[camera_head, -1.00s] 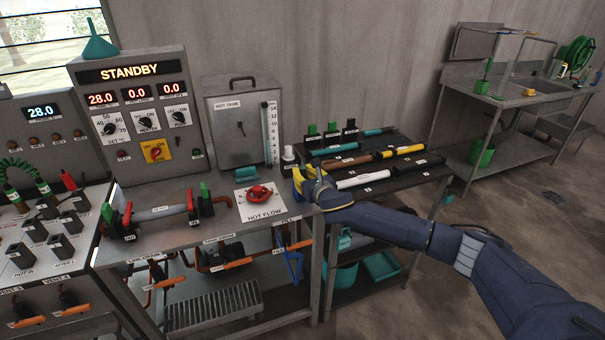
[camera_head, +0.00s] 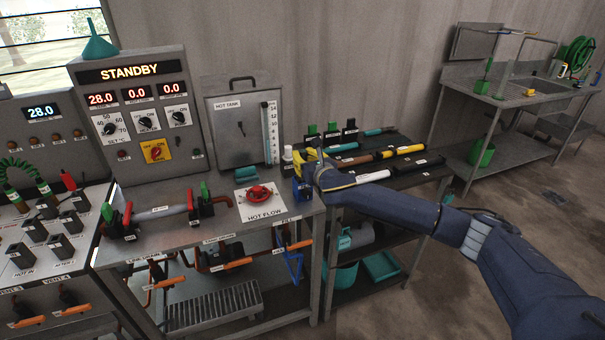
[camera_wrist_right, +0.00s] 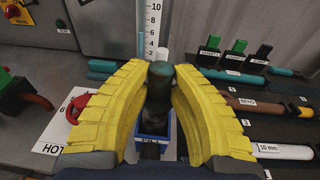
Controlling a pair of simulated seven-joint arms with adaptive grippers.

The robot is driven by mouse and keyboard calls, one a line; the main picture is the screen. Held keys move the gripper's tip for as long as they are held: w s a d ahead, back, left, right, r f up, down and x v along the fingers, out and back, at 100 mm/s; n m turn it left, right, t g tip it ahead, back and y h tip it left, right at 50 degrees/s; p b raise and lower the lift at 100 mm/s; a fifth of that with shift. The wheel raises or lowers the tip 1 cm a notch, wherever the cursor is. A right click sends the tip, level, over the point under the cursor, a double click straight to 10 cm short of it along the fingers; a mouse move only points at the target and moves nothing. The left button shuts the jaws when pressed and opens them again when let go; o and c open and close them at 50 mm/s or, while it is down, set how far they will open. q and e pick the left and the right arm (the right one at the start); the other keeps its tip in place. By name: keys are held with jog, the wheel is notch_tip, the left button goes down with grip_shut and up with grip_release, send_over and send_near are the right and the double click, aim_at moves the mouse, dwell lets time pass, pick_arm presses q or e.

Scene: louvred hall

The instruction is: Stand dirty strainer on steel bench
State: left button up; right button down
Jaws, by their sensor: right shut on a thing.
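My right gripper (camera_head: 312,162) has yellow fingers and is over the right end of a grey steel bench (camera_head: 225,223). In the right wrist view the gripper (camera_wrist_right: 163,72) is shut on an upright dark piece with a rounded dull green top (camera_wrist_right: 160,72), which I take to be the dirty strainer. A blue box-like part with a white label (camera_wrist_right: 152,147) shows directly below it. This blue part (camera_head: 302,190) also shows under the fingers in the head view. I cannot tell whether it is joined to the dark piece or what it rests on. My left gripper is not in view.
A red valve handle on a HOT FLOW plate (camera_head: 259,193) is left of my gripper. A dark rack (camera_head: 385,190) with several tubes stands to its right. The hot tank (camera_head: 235,130) is behind. Another steel bench with a sink (camera_head: 500,98) stands far right.

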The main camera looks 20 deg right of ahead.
jog(key=shift+r, duration=3.35)
